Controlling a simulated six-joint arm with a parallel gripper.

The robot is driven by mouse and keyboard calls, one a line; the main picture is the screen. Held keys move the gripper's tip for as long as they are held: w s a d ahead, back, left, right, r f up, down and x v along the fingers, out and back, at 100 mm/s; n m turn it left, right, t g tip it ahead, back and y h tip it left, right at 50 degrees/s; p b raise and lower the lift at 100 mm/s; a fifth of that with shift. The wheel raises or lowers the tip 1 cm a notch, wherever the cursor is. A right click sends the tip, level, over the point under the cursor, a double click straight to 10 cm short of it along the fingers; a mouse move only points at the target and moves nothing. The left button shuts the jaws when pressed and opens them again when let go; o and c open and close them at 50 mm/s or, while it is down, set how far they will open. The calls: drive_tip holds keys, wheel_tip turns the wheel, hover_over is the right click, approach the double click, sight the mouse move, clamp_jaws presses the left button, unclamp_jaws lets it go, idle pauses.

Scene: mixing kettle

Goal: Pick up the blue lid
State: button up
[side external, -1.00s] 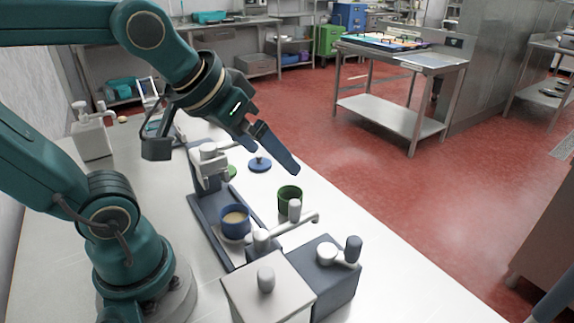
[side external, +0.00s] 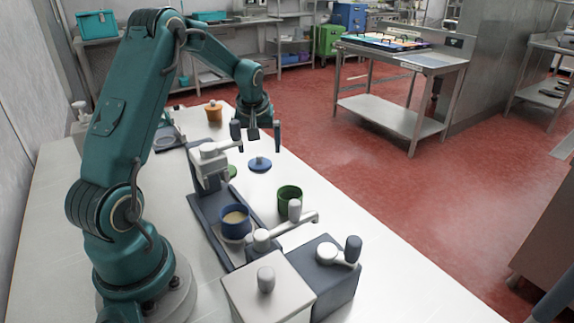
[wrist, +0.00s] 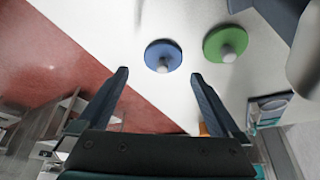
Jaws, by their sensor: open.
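The blue lid (side external: 260,164) is a flat disc with a pale knob, lying on the white table between the grey machine and the table's right edge. It also shows in the wrist view (wrist: 163,56), ahead of the fingertips and between their lines. My gripper (side external: 257,146) points down above the table near the lid, apart from it. In the wrist view its two fingers (wrist: 161,74) are spread wide with nothing between them. A blue cup (side external: 235,222) with tan contents stands on the dark base of the machine.
A green lid (wrist: 225,44) lies beside the blue lid, close to the machine. A green cup (side external: 289,197) stands nearer the camera. An orange container (side external: 214,111) stands farther back. The grey machine's upright (side external: 208,168) is just left of the gripper.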

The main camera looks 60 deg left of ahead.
sight(259, 159)
drive_tip(key=shift+s+a+f, duration=0.15)
drive_tip(key=shift+a+f, duration=0.1)
drive_tip(key=shift+f, duration=0.05)
drive_tip(key=shift+x, duration=2.35)
